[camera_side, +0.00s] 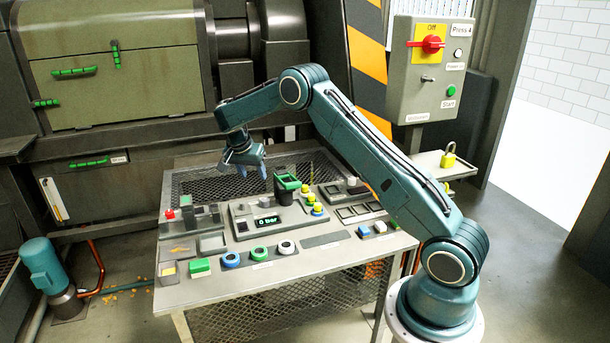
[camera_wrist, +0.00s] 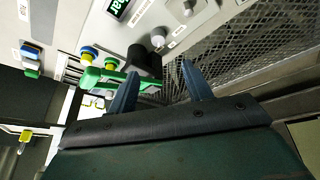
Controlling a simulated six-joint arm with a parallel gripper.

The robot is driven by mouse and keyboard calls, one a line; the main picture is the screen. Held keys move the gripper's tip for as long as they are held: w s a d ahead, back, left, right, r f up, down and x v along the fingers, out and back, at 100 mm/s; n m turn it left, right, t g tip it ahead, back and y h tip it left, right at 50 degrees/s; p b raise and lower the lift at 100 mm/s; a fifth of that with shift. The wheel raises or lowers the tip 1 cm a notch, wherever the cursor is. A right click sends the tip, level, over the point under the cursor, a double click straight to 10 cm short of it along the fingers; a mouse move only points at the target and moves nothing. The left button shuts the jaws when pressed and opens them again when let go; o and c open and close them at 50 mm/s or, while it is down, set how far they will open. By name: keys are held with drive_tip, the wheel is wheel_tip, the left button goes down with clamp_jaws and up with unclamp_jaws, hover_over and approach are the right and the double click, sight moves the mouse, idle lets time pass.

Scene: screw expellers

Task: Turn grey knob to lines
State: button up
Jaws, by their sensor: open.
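A light grey round knob (camera_wrist: 157,41) sits on the grey panel near its mesh-side edge in the wrist view. A second small grey knob (camera_wrist: 188,9) is on the same panel, near the top of that view. I cannot tell which of them the task means, and no line marks are readable. My gripper (camera_side: 252,172) is open and empty above the back of the table; its two blue fingers (camera_wrist: 158,75) show in the wrist view, apart from both knobs. The panel's display (camera_side: 267,219) reads 0 bar.
A green lever on a black post (camera_side: 287,188) stands close to the fingers; its green handle also shows in the wrist view (camera_wrist: 105,77). Yellow-and-blue buttons (camera_side: 314,203) are right of it. Black mesh (camera_side: 225,180) covers the table's back.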

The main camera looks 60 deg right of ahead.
sight(264, 200)
drive_tip(key=shift+s+a, duration=0.1)
drive_tip(key=shift+s, duration=0.1)
drive_tip(key=shift+f, duration=0.1)
drive_tip(key=x, duration=1.3)
drive_tip(key=shift+w+f, duration=0.1)
drive_tip(key=shift+f, duration=0.2)
drive_tip(key=c, duration=1)
